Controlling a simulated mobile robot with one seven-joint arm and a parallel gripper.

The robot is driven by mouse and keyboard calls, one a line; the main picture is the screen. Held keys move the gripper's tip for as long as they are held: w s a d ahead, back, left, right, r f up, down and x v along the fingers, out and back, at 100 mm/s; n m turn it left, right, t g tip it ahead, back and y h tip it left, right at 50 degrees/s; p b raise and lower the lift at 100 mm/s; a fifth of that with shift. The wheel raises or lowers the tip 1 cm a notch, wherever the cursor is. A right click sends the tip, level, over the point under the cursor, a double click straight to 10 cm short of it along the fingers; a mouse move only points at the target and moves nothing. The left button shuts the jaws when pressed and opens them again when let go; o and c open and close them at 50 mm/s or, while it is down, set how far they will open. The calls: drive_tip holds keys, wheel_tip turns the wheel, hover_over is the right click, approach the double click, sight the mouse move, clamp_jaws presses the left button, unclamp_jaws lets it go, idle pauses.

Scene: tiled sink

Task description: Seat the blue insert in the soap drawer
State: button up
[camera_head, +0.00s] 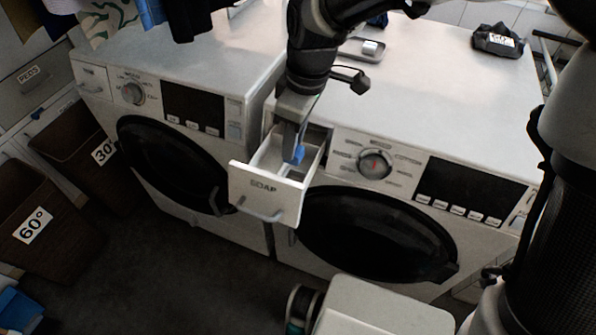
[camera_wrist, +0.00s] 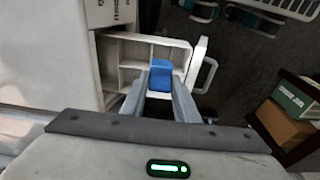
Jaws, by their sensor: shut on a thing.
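The white soap drawer (camera_head: 268,188), labelled SOAP, is pulled out from the right-hand washing machine. The blue insert (camera_head: 296,153) is at the tips of my gripper (camera_head: 291,148), over the drawer's open top. In the wrist view my gripper (camera_wrist: 160,90) points down with its two fingers shut on the blue insert (camera_wrist: 161,72). There the insert overlaps the compartment of the drawer (camera_wrist: 178,50) nearest the front panel. Divider walls show to the left of it. I cannot tell whether the insert's underside touches the drawer floor.
The right washing machine (camera_head: 470,90) has a dial (camera_head: 374,163) and a dark display beside the drawer. A second washer (camera_head: 190,70) stands to the left. Brown baskets marked 60° (camera_head: 40,205) and 30° (camera_head: 75,150) are at far left. A dark pouch (camera_head: 498,40) lies on the right machine's top.

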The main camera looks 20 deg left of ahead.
sight(299, 151)
wheel_tip(299, 151, down, 9)
drive_tip(key=shift+b, duration=0.5)
drive_tip(key=shift+f, duration=0.2)
drive_tip(key=o, duration=1)
drive_tip(key=r, duration=0.4)
drive_tip(key=d+r+p, duration=0.1)
drive_tip(key=r, duration=0.7)
drive_tip(key=shift+d+r, duration=0.15)
drive_tip(key=shift+d, duration=0.25)
drive_tip(key=shift+d, duration=0.1)
